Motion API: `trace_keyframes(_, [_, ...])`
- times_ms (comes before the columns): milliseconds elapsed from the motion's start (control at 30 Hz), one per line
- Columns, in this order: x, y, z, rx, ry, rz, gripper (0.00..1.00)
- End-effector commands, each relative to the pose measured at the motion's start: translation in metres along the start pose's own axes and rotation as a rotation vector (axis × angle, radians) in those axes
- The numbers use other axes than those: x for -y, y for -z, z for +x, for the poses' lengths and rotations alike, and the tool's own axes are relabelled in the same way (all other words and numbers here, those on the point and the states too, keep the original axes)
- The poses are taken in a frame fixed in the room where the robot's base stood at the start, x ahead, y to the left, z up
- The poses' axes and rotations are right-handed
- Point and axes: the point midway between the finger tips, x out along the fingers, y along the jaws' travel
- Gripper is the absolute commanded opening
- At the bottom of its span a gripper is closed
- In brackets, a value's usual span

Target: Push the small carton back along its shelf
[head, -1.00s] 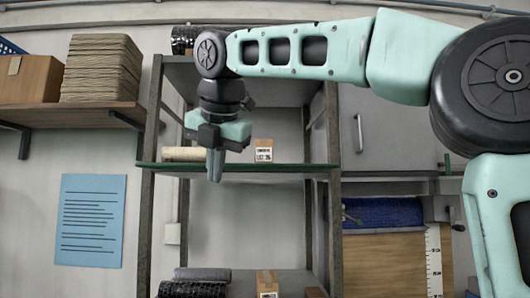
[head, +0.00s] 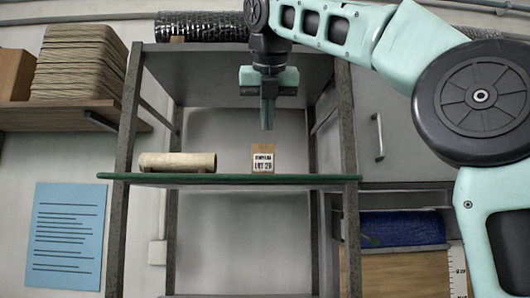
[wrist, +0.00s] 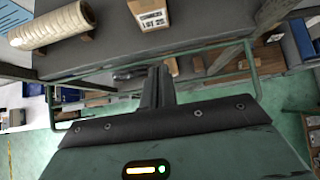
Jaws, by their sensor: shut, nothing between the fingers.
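The small carton (head: 264,160) is a brown box with a white printed label facing me. It stands upright on the green-edged shelf (head: 225,180), right of the shelf's middle. It also shows in the wrist view (wrist: 150,14) at the top. My gripper (head: 267,127) points down with its fingers together and empty. In the head view its fingertips are just above the carton's top. In the wrist view the fingers (wrist: 158,75) are apart from the carton, on the near side of the shelf edge.
A cream roll (head: 178,162) lies on the same shelf to the left of the carton. Metal posts (head: 124,140) frame the shelf on both sides. A dark mesh roll (head: 202,27) lies on the board above. The shelf between roll and carton is clear.

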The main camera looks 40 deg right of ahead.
Motion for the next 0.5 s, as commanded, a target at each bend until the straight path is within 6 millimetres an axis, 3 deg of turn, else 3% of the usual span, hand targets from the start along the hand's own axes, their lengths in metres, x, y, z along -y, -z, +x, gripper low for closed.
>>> trace_keyframes(167, [0.000,0.001,0.021,-0.002,0.002,-0.001,0.00])
trace_keyframes(500, [0.001,0.001,0.089,-0.003,0.003,0.000,0.00])
